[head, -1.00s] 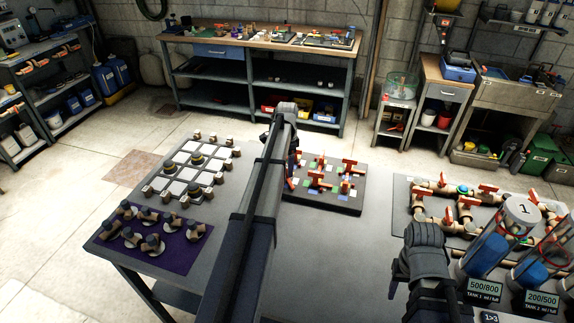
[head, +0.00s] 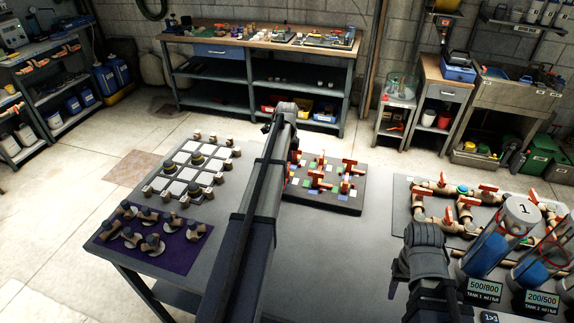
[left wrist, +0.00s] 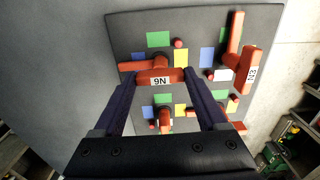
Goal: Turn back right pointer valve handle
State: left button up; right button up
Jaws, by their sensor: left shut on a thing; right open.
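A dark panel (head: 330,203) with several red valve handles and small coloured tiles lies on the grey table. In the left wrist view my left gripper (left wrist: 160,74) is shut on a red handle (left wrist: 158,83) whose white label looks like "9N" as seen here. Its two dark fingers are at opposite ends of the bar, which lies roughly crosswise in that view. Another red handle (left wrist: 246,70) with a label stands to its right, apart from the fingers. In the head view my left arm hides the left gripper and part of the panel. My right gripper is out of sight; only that arm shows.
A board of white squares (head: 172,188) and a purple mat (head: 182,255) with knobs lie left of my left arm. A pipe board (head: 405,200) with red handles and the blue-filled tanks (head: 484,255) stand at the right. Bare table lies between the panel and pipe board.

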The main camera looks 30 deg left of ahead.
dwell(0.5)
pick_arm(q)
jog(key=o, duration=1.3)
jog(key=shift+r, duration=0.15)
notch_tip(320, 180, up, 8)
jog(key=p, duration=0.8)
jog(key=shift+f, duration=0.2)
jog(key=shift+f, duration=0.1)
